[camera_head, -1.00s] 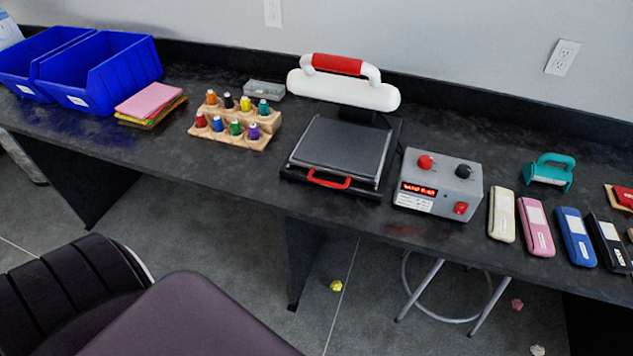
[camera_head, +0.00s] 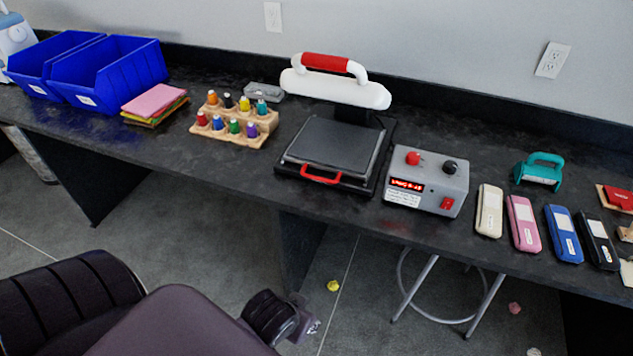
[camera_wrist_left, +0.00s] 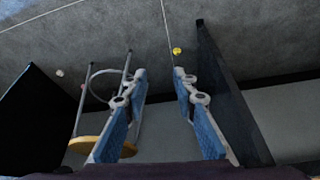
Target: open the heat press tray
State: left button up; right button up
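The heat press stands on the dark counter, with a white upper platen (camera_head: 336,88) topped by a red grip. Its flat dark tray (camera_head: 335,143) lies below and in front of the platen, with a red handle (camera_head: 321,175) at the front edge. My left gripper (camera_wrist_left: 160,78) is open and empty in the left wrist view, its blue-padded fingers apart, with floor and stool beyond. In the head view a dark gripper end, apparently the left one, shows below the counter's front edge, well apart from the tray handle. My right gripper is not in view.
A wooden thread rack (camera_head: 233,127) and blue bins (camera_head: 112,75) stand left. A stool (camera_head: 437,318) is under the counter. The counter strip before the tray handle is clear.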

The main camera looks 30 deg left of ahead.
pick_arm(q)
jog(key=w+a+r+n+t+y, duration=0.2)
jog(key=w+a+r+n+t, duration=0.3)
jog(key=w+a+r+n, duration=0.4)
jog(key=w+a+r+n+t+y, duration=0.1)
jog(key=w+a+r+n+t, duration=0.3)
jog(key=w+r+n+t, duration=0.55)
jog(key=shift+w+a+f+n+g+p, duration=0.1)
jog(key=shift+w+a+f+n+g, duration=0.35)
jog(key=shift+w, duration=1)
jog(key=shift+w+a+f+g+p, duration=0.15)
jog(key=shift+w+f+g, duration=0.65)
jog(key=shift+w, duration=0.65)
jog(key=shift+w+a+f+n+g+p, duration=0.1)
jog(key=shift+w+a+f+n+g, duration=0.35)
jog(key=shift+w, duration=1)
jog(key=shift+d+g, duration=0.15)
jog(key=shift+g, duration=0.1)
jog(key=shift+c, duration=0.7)
grip_shut()
